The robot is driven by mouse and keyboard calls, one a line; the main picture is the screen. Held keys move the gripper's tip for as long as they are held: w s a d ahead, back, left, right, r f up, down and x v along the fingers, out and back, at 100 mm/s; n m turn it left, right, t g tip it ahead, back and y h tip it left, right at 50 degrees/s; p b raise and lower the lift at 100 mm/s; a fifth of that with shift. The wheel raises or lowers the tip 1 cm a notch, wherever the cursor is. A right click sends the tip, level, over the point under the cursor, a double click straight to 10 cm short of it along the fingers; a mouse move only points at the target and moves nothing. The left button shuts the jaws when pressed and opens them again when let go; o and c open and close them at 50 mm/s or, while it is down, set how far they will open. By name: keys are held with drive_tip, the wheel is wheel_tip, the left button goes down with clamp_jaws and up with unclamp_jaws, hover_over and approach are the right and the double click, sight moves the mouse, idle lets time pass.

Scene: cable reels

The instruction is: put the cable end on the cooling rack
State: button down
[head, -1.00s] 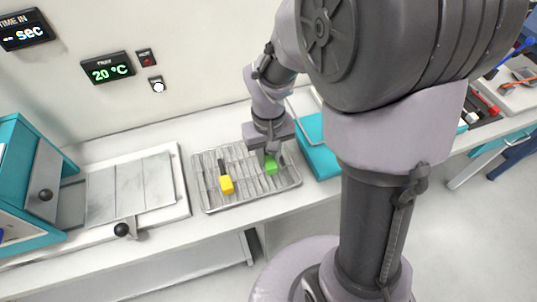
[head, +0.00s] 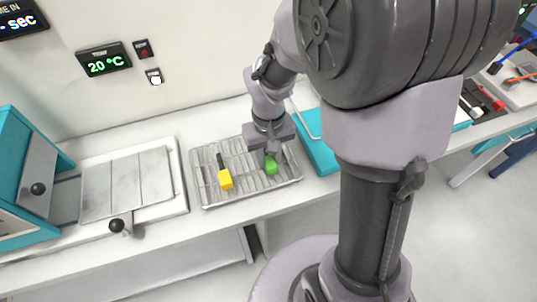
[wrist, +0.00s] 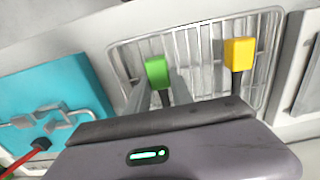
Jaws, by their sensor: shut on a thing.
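The cooling rack (head: 206,190) is a silver wire tray on the white bench, seen in the head view and the wrist view (wrist: 186,52). A cable end with a green block (head: 270,165) is at my gripper (head: 270,153), over the right part of the rack. In the wrist view the green block (wrist: 158,72) sits at the tips of my shut fingers. I cannot tell whether it touches the rack wires. A yellow-headed cable end (head: 225,180) with a dark stem lies on the rack to the left; it also shows in the wrist view (wrist: 239,52).
A teal box (head: 319,155) with a handle stands right of the rack. A white-framed plate unit (head: 130,190) with black knobs is to the left. Bare rack space lies between the yellow and green blocks. Tools lie at the far right (head: 482,98).

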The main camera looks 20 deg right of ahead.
drive_tip(key=shift+f, duration=0.35)
drive_tip(key=c, duration=1.1)
unclamp_jaws()
drive_tip(key=shift+o, duration=0.2)
wheel_tip(320, 180, up, 28)
drive_tip(key=p, duration=1.7)
drive_tip(key=shift+r, duration=0.25)
